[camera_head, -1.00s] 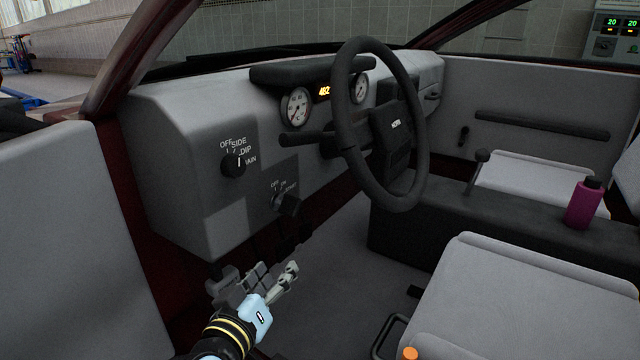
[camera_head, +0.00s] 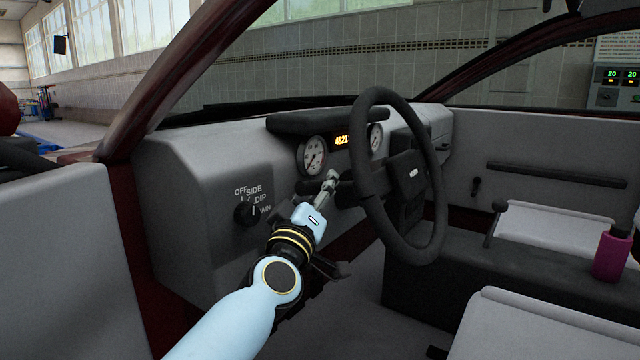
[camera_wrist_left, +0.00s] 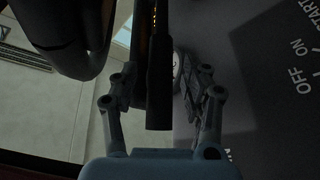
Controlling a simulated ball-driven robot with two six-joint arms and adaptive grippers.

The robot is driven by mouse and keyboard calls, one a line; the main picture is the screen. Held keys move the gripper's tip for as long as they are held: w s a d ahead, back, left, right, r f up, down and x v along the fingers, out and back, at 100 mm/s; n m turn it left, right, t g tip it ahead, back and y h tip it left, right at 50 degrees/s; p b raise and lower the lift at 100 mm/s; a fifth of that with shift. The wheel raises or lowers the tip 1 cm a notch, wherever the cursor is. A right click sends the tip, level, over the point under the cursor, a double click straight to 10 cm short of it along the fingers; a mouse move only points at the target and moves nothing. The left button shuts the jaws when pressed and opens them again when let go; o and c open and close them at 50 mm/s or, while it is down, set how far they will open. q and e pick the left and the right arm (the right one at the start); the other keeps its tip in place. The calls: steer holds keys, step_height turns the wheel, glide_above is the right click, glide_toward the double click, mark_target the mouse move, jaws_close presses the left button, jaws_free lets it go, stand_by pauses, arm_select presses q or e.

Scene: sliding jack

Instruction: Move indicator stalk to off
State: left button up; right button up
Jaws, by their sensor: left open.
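The indicator stalk (camera_head: 309,187) is a dark rod on the left side of the steering column, partly hidden behind my left gripper (camera_head: 331,181). In the left wrist view the stalk (camera_wrist_left: 159,95) is a dark cylinder pointing down between the two spread fingers of the left gripper (camera_wrist_left: 157,88). A gap shows on both sides of it, so the fingers look open around it and not closed on it. My right gripper is in neither view.
The steering wheel (camera_head: 372,185) stands just right of my gripper; its dark rim (camera_wrist_left: 60,45) fills the upper left of the wrist view. A light switch knob (camera_head: 246,214) is on the dashboard to the left. The gauge (camera_head: 312,157) sits just above the stalk.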

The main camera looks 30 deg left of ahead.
arm_select(q)
steer(key=shift+w+a+r, duration=0.1)
steer(key=shift+w+r, duration=0.05)
steer(key=shift+w, duration=0.35)
jaws_close()
